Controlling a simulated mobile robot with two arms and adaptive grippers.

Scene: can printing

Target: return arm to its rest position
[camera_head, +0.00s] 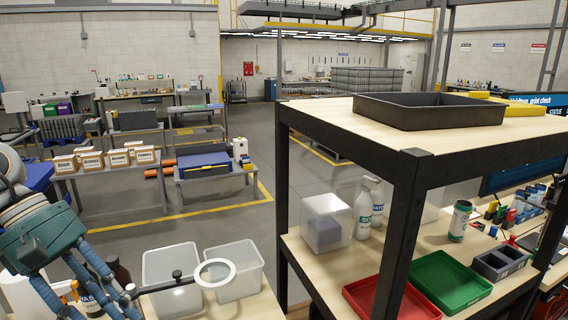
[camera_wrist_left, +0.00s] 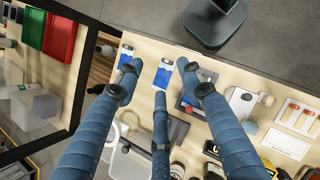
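My left gripper (camera_head: 98,285) comes in at the lower left of the head view, above the near bench. Its blue-grey jointed fingers point down. In the left wrist view the gripper (camera_wrist_left: 158,82) has its three fingers spread apart, with nothing between them. Blue-and-white cards (camera_wrist_left: 163,74) lie on the wooden bench top behind the fingertips. I cannot tell how high the fingers are above the bench. My right gripper is in neither view.
Clear bins (camera_head: 235,270) and a ring magnifier (camera_head: 215,273) stand beside my left gripper. A dark-framed shelf (camera_head: 412,185) holds a red tray (camera_head: 410,305), a green tray (camera_head: 450,282) and bottles. A grey tray (camera_head: 430,110) sits on top. Open floor (camera_head: 225,220) lies beyond.

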